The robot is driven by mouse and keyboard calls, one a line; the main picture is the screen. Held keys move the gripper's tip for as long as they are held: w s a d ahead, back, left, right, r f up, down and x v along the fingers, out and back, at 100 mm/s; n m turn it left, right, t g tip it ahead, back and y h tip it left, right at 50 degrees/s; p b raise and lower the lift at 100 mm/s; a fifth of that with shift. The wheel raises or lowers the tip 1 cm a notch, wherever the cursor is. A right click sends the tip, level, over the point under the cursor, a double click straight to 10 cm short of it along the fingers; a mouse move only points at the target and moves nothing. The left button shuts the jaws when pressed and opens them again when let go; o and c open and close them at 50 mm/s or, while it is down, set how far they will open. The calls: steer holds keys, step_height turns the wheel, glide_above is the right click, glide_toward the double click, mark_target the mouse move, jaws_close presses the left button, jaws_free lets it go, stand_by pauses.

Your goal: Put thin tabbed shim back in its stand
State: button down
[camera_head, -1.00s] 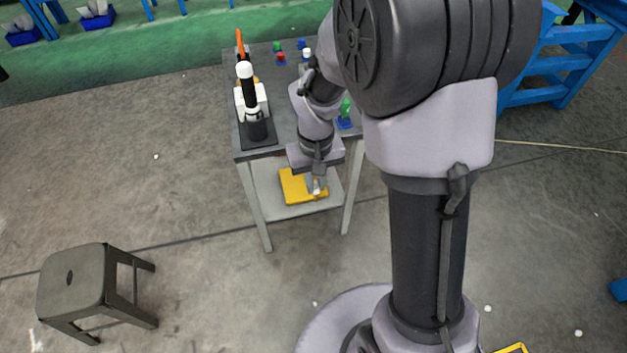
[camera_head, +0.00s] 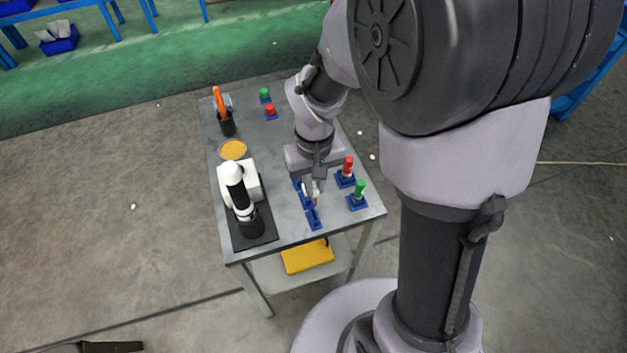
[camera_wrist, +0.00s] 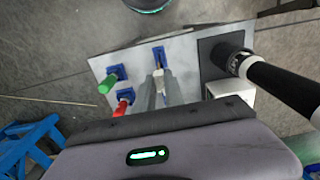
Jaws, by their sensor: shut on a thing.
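My gripper (camera_head: 315,188) is over the front right part of the grey table, pointing down. It is shut on the thin tabbed shim (camera_head: 317,201), a small piece that barely shows at the fingertips. In the wrist view my gripper (camera_wrist: 161,84) appears with its fingers almost together, and the shim is too small to make out clearly. A blue stand (camera_head: 314,219) sits just in front of the fingertips; it also shows in the wrist view (camera_wrist: 158,54). Another blue stand (camera_head: 303,195) is partly hidden behind the gripper. I cannot tell whether the shim touches a stand.
Blue stands with a red piece (camera_head: 347,167) and a green piece (camera_head: 359,190) are close on the right. A black-and-white microscope-like device (camera_head: 239,195) is on the left. A yellow box (camera_head: 307,256) lies on the lower shelf. The table's middle is mostly clear.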

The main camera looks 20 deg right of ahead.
mark_target(314, 198)
steer(key=shift+w+f+b, duration=0.1)
steer(key=shift+f+b, duration=2.35)
steer(key=shift+f, duration=0.55)
steer(key=shift+f+b, duration=1.5)
steer(key=shift+f, duration=0.35)
steer(key=c, duration=1.4)
jaws_free()
steer(key=shift+o, duration=0.3)
steer(key=shift+r, duration=0.15)
step_height(314, 198, up, 5)
steer(key=p, duration=0.4)
steer(key=shift+p, duration=0.3)
